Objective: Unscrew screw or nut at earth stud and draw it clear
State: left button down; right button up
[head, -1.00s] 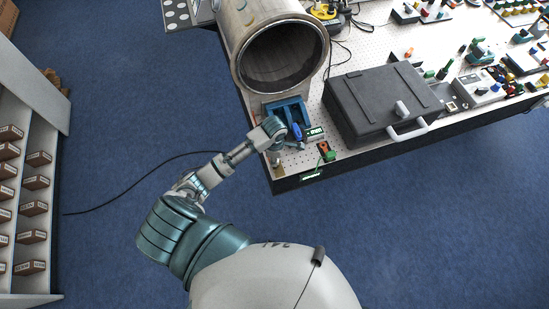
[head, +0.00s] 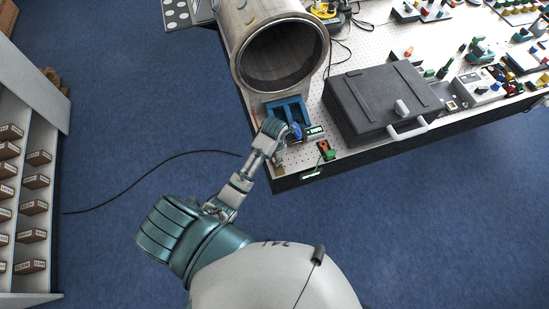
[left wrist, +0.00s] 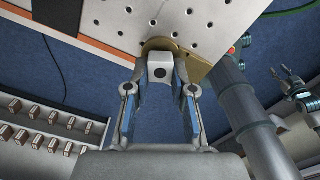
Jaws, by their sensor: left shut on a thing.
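In the left wrist view a pale grey square block (left wrist: 160,68), with a dark round hole in its face, sits in front of a brass-coloured plate (left wrist: 193,70) at the table edge. It appears to be the screw or nut at the earth stud. My left gripper (left wrist: 160,82) has one finger on each side of the block and is shut on it. In the head view my left gripper (head: 280,132) is at the table's near left corner, and its wrist hides the stud. My right gripper (left wrist: 292,82) shows small at the right of the left wrist view, fingers apart and empty.
A large pipe (head: 243,45) rests in a blue cradle (head: 292,110) just behind my left gripper. A black case (head: 380,100) stands to the right on the perforated table (head: 345,152). Shelves with boxes (head: 30,200) stand at left. The blue floor in front is clear.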

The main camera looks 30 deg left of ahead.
pick_arm(q)
jog(key=n, duration=0.3)
jog(key=shift+d, duration=0.25)
jog(key=shift+n, duration=1.2)
jog(key=c, duration=0.9)
grip_release()
jog(key=shift+w+a, duration=0.1)
jog(key=shift+o, duration=0.2)
jog(key=shift+o, duration=1.4)
jog(key=shift+w, duration=0.1)
